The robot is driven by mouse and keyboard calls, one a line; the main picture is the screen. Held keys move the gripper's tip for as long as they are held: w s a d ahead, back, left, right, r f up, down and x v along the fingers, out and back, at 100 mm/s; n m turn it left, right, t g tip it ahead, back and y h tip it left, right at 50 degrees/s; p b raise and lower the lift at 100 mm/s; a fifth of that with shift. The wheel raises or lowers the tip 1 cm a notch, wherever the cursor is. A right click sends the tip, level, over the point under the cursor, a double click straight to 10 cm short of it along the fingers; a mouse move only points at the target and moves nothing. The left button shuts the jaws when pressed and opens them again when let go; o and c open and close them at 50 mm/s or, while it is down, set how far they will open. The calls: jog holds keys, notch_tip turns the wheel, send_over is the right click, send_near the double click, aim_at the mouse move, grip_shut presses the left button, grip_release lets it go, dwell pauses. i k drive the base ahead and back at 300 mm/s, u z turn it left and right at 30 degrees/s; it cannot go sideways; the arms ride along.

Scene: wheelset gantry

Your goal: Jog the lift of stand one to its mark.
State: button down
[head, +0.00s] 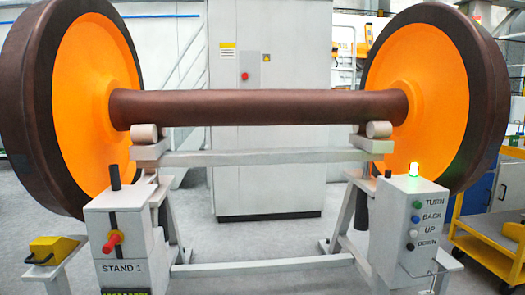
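Stand one (123,267), labelled "STAND 1", carries a grey box at left with a red handle (111,243) on a yellow plate and a dark vertical slot. A grey control box (385,225) at right has buttons marked TURN (416,204) (green), BACK (414,218) (blue), UP (412,232) (white) and DOWN (409,246) (black). I cannot make out a lift mark. My gripper is not in view.
A yellow block (52,249) on a bracket juts out at left. A yellow cart (490,250) stands at right. A grey cabinet (268,185) with a red button stands behind the axle. Grey floor shows between the stand's legs.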

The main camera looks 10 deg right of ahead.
aim_at(411, 247)
jog(key=k, duration=1.25)
jog(key=z, duration=0.75)
jog(key=i, duration=0.6)
jog(key=z, duration=0.6)
jog(key=i, duration=0.95)
jog(key=u, duration=0.2)
